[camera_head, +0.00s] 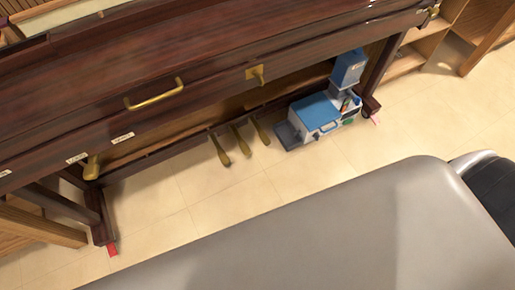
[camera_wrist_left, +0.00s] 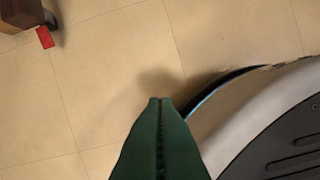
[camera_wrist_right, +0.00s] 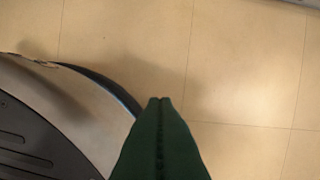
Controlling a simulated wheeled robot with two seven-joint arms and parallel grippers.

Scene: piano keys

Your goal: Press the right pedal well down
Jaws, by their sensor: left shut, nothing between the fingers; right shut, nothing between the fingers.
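Three brass pedals hang side by side under the dark wood piano (camera_head: 110,75) in the head view. The right pedal (camera_head: 260,130) is nearest the blue and white machine; the middle pedal (camera_head: 241,140) and left pedal (camera_head: 220,150) are to its left. All three stick out over the floor. My left gripper (camera_wrist_left: 160,100) is shut and empty above bare floor in the left wrist view. My right gripper (camera_wrist_right: 160,100) is shut and empty above bare floor in the right wrist view. Neither gripper shows in the head view, and no pedal shows in the wrist views.
A blue and white machine (camera_head: 318,112) stands on the floor just right of the pedals. A piano leg (camera_head: 98,215) with a red tag (camera_head: 112,249) stands at the left. Tiled floor (camera_head: 190,195) in front of the pedals is clear. My grey base fills the bottom.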

